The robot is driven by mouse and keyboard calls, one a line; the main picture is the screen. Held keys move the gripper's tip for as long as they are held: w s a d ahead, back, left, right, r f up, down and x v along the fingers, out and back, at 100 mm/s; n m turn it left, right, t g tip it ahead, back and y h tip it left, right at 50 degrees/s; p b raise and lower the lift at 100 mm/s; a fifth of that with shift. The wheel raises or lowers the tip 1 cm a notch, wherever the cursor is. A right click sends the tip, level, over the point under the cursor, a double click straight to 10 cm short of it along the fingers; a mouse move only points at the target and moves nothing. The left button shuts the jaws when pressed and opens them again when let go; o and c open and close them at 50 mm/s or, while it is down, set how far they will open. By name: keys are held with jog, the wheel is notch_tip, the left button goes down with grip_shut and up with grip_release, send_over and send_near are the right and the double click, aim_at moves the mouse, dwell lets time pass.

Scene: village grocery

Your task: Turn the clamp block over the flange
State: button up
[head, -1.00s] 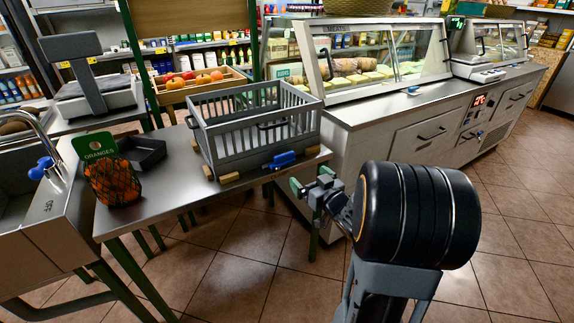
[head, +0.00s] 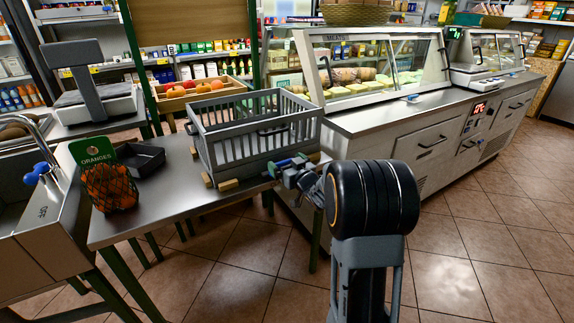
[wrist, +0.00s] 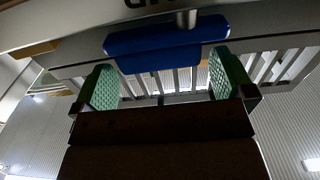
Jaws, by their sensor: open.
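My gripper (head: 290,168) is at the crate's front right in the head view and mostly hides the block there. In the wrist view my gripper (wrist: 166,78) has its two green pads wide apart, close below the block's two ends. Nothing is gripped, and I cannot tell whether the pads touch the block. I cannot clearly make out the flange.
The crate rests on wooden blocks on a steel table (head: 165,215). A netted bag of oranges (head: 108,187) and a black tray (head: 142,160) are to its left. The glass meat counter (head: 385,75) stands close on the right. Floor in front is clear.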

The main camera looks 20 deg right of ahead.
jog(key=c, duration=0.8)
